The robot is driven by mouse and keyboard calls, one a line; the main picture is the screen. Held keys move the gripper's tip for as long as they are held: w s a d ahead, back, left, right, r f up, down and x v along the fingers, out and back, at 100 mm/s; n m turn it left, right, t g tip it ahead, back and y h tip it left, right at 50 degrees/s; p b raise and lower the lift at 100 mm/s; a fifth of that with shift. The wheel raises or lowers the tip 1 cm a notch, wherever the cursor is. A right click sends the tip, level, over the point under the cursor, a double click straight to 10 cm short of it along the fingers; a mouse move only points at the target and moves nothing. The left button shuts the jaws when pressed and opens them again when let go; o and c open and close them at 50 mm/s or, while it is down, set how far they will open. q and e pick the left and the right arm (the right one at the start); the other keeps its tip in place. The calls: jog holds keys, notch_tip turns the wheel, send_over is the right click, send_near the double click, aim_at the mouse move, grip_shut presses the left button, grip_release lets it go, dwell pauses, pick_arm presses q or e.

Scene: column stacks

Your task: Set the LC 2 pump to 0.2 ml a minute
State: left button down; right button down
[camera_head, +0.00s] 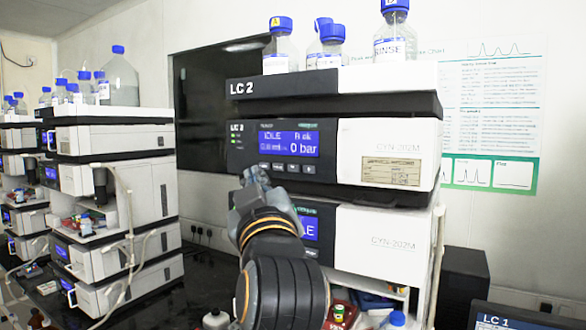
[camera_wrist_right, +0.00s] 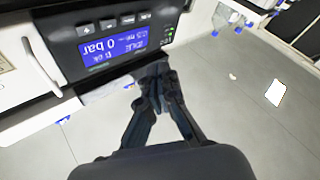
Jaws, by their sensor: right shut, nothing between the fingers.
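The LC 2 pump (camera_head: 389,152) is the upper white-fronted module of the near stack, under the LC 2 label. Its blue display (camera_head: 289,143) reads IDLE and 0 bar; the flow figure is too small to read surely. A row of small buttons (camera_head: 286,167) runs below the display. In the right wrist view the display (camera_wrist_right: 112,45) and buttons (camera_wrist_right: 116,23) appear turned over. My right gripper (camera_head: 254,177) is shut and empty, its tips close to the panel's lower left part; contact cannot be told. The tips also show in the wrist view (camera_wrist_right: 157,78). My left gripper is out of view.
A similar module (camera_head: 383,242) with its own blue display sits directly below, partly behind my right arm. Capped bottles (camera_head: 279,45) stand on top of the stack. Other instrument stacks (camera_head: 115,170) stand at left. A dark screen marked LC 1 (camera_head: 500,322) is at bottom right.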

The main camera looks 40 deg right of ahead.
send_near(285, 162)
jog(key=w+r, duration=0.2)
jog(key=w, duration=0.2)
jog(key=shift+d+f, duration=0.2)
jog(key=shift+d, duration=0.15)
jog(key=shift+w, duration=0.1)
dwell(1.3)
jog(key=shift+w+d, duration=0.1)
jog(key=shift+d, duration=0.25)
jog(key=shift+w+d, duration=0.15)
jog(key=shift+d, duration=0.25)
dwell(0.7)
jog(key=shift+a, duration=0.2)
jog(key=shift+s+a, duration=0.35)
jog(key=shift+a, duration=0.25)
